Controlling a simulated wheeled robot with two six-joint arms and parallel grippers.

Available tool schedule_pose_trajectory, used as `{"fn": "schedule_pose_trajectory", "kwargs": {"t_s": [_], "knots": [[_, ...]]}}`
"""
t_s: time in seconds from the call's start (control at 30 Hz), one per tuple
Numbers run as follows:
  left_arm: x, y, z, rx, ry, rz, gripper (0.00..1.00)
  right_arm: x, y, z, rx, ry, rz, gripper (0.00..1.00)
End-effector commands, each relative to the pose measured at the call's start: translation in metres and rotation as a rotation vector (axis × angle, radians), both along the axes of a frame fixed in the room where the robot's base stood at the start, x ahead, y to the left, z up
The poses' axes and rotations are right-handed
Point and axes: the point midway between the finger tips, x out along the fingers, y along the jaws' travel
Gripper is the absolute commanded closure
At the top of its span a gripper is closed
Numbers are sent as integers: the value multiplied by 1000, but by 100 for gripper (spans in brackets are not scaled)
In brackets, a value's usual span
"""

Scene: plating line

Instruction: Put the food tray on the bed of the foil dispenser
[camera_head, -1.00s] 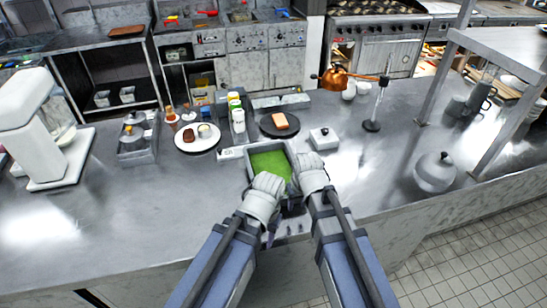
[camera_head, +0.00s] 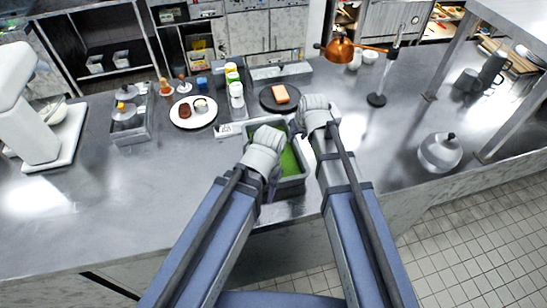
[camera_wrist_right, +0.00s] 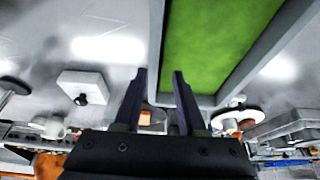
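The food tray (camera_head: 294,183) is a grey rectangular tray with a green filling, near the counter's front edge in the head view. Its rim also shows in the right wrist view (camera_wrist_right: 155,45). My right gripper (camera_wrist_right: 157,75) is open, its dark fingers apart near the tray's wall; in the head view it is over the tray's far right corner, and the wrist hides its fingertips. My left gripper (camera_head: 264,153) is over the tray's left side, its fingertips hidden by the wrist. I cannot clearly make out the foil dispenser or its bed.
A small white control box (camera_head: 230,130) sits left of the tray. Behind are bottles (camera_head: 236,95), a white plate (camera_head: 207,119) and a dark plate with orange food (camera_head: 280,94).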

Motion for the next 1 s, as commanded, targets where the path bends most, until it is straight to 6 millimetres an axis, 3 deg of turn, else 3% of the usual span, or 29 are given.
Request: {"fn": "schedule_pose_trajectory", "kwargs": {"t_s": [0.27, 0.63, 0.9, 1.0], "knots": [[0, 0, -9, 0, 0, 0, 50, 3, 0, -9, 0, 0, 0, 60], [0, 0, -49, 0, 0, 2, 50, 20, 2, -49, 0, 1, 0, 60], [0, 0, -48, 0, 0, 2, 50, 20, 2, -49, 0, 1, 0, 60], [0, 0, -48, 0, 0, 1, 50, 20, 2, -48, 0, 1, 0, 69]]}}
